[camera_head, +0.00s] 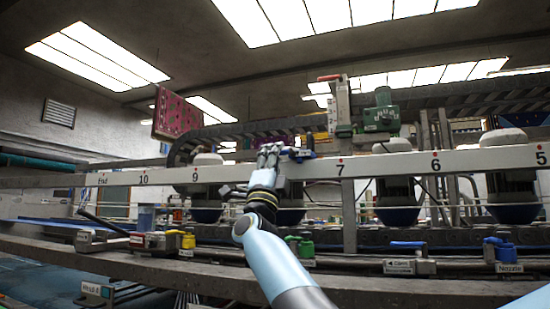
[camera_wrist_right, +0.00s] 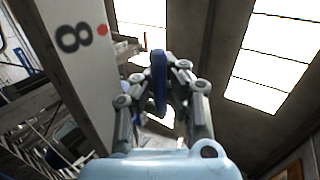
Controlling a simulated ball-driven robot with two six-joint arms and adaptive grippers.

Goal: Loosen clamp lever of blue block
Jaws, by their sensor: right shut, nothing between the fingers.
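A blue clamp lever (camera_head: 301,154) shows at the long white numbered beam, just right of my right gripper (camera_head: 270,151). The blue block it belongs to is mostly hidden behind my gripper and arm. In the right wrist view the dark blue lever (camera_wrist_right: 158,84) stands upright in line with the fingertips of my right gripper (camera_wrist_right: 162,76). My right gripper is shut with nothing held. I cannot tell whether a finger touches the lever. My left gripper is not in view.
The white beam (camera_head: 390,164) runs across the view, with its 8 mark (camera_wrist_right: 74,38) close to my right gripper. A green-and-grey unit (camera_head: 381,112) stands above the beam at the right. Below are blue handles (camera_head: 408,244) and a yellow piece (camera_head: 188,241) on a lower rail.

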